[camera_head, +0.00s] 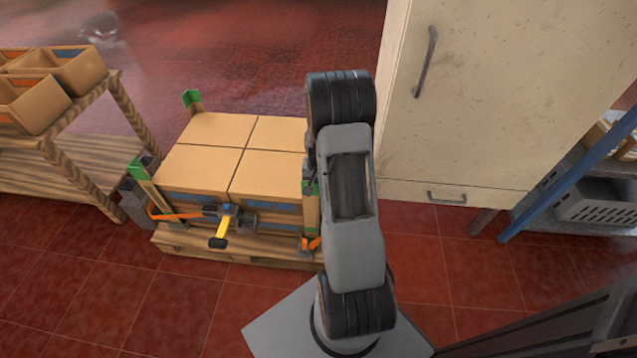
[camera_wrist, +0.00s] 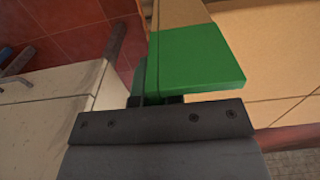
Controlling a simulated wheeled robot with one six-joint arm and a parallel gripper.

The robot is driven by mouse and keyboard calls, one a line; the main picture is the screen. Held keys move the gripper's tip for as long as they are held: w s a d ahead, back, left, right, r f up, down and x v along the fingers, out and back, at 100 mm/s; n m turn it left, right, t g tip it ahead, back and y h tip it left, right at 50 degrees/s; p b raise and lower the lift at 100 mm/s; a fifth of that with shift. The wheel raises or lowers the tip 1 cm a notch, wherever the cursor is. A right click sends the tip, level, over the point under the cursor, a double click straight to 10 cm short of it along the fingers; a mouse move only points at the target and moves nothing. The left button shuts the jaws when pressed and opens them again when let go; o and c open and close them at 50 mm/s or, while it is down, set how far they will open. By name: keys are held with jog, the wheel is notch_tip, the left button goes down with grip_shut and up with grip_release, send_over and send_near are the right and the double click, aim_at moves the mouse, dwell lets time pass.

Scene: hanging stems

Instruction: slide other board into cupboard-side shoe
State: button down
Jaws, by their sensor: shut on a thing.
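In the wrist view, a corner board with a green end (camera_wrist: 195,65) sits at the jaws of my gripper (camera_wrist: 155,100), which is shut on it. In the head view, its green part (camera_head: 312,187) shows upright at the front right corner of the boxed load, partly behind my arm. My gripper is hidden there by the arm. Another green-topped board (camera_head: 138,170) stands at the front left corner. An orange fitting (camera_head: 311,244) shows low at the cupboard-side corner; I cannot tell whether the held board is inside a shoe.
Boxes (camera_head: 205,165) stand on a pallet (camera_head: 240,257), with a yellow-handled tool (camera_head: 219,240) at the front. A third green board end (camera_head: 191,97) shows at the back left. The cupboard (camera_head: 480,100) stands close on the right. Red floor is clear at front left.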

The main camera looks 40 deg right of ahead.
jog(key=shift+f, duration=0.15)
jog(key=c, duration=1.2)
grip_release()
notch_tip(320, 180, up, 14)
jog(key=p, duration=0.4)
jog(key=s+a+r+n+t+p, duration=0.1)
jog(key=a+r+p, duration=0.3)
jog(key=r, duration=0.4)
jog(key=s+a+r+n+p, duration=0.1)
jog(key=a+r+n+p, duration=0.1)
jog(key=a+r+p, duration=0.45)
jog(key=s+a+r+n+t+p, duration=0.1)
jog(key=s+r+p, duration=0.15)
jog(key=r, duration=0.65)
jog(key=s+a+r+n+p, duration=0.1)
jog(key=s+a+r+p, duration=0.1)
jog(key=a+r+p, duration=0.1)
jog(key=s+a+r+n+t+p, duration=0.1)
jog(key=s+a+r+n+p, duration=0.1)
jog(key=r, duration=0.4)
jog(key=s+a+r+n+p, duration=0.2)
jog(key=s+a+r+p, duration=0.2)
jog(key=r+p, duration=0.1)
jog(key=shift+s+a+t, duration=0.1)
jog(key=shift+a+t, duration=0.05)
jog(key=shift+t, duration=0.15)
